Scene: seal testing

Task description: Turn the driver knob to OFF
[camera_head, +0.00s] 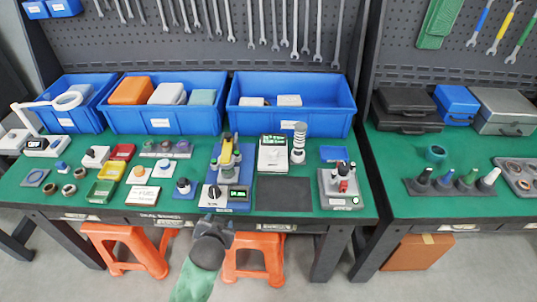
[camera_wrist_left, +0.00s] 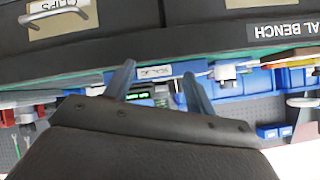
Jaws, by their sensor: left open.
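The driver knob (camera_head: 214,192) is a black dial on a pale face at the front left of a blue-based driver unit (camera_head: 240,172). A small green-lit display (camera_head: 237,193) sits right of it, and a yellow and green tool stands behind. My left gripper (camera_head: 216,222) is just in front of the bench edge, a short way nearer than the knob and apart from it. In the left wrist view its two fingers (camera_wrist_left: 159,69) are spread and nothing is between them. The unit's lit display (camera_wrist_left: 140,97) shows there, but I cannot make out the knob. My right gripper is not in view.
Blue bins (camera_head: 293,119) line the back. Orange stools (camera_head: 133,250) stand below the bench.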

